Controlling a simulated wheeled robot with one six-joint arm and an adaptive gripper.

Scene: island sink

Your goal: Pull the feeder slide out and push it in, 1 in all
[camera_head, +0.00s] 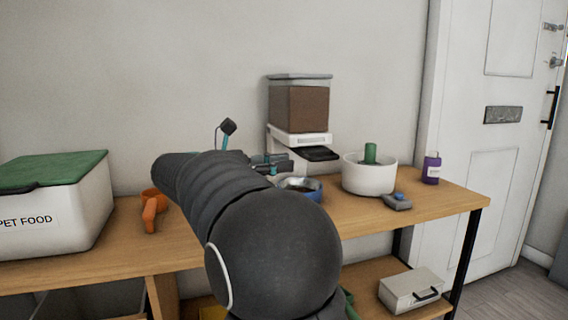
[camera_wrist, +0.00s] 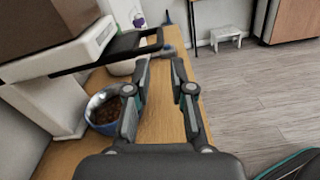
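The pet feeder (camera_head: 300,108) stands at the back of the table, a clear bin of brown kibble over a white body. Its black feeder slide (camera_head: 320,154) sticks out at the front. In the wrist view the slide (camera_wrist: 112,50) is a black frame reaching from the white feeder body (camera_wrist: 85,42) toward my left finger. My gripper (camera_wrist: 161,72) is open, with nothing seen between its fingers. The slide's outer end shows just beyond the left fingertip; I cannot tell if they touch. In the head view my arm partly hides the gripper (camera_head: 274,163).
A blue bowl (camera_wrist: 101,122) holding kibble is below the slide. A white pot (camera_head: 368,180) with a green item, a purple container (camera_head: 432,169) and a grey-blue tool (camera_head: 398,203) are to the right. A pet food box (camera_head: 75,210) and orange scoop (camera_head: 150,212) are left.

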